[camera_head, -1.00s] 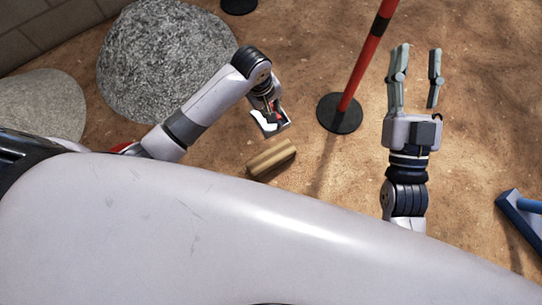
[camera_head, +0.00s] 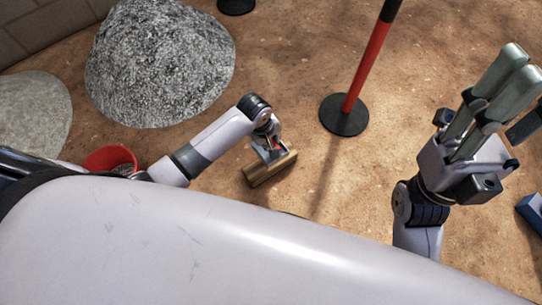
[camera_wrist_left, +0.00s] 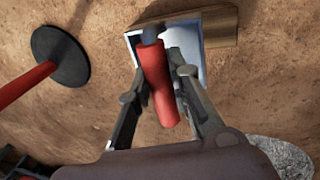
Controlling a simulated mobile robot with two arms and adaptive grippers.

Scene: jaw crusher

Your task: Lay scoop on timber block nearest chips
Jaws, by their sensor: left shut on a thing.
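The scoop (camera_head: 268,151) has a pale metal pan and a red handle. In the left wrist view its red handle (camera_wrist_left: 160,82) lies between the fingers of my left gripper (camera_wrist_left: 158,72), which is shut on it. My left gripper (camera_head: 274,143) holds the scoop over the timber block (camera_head: 268,171), a short brown piece on the ground. In the wrist view the scoop's pan overlaps the timber block (camera_wrist_left: 222,27); I cannot tell whether they touch. My right gripper (camera_head: 505,95) is raised at the right, open and empty.
A red bucket (camera_head: 108,157) stands beside my left arm. A large grey speckled heap (camera_head: 160,60) and a paler heap (camera_head: 30,112) lie at the left. A red post on a black base (camera_head: 344,115) stands right of the block. A blue object (camera_head: 532,210) is at the right edge.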

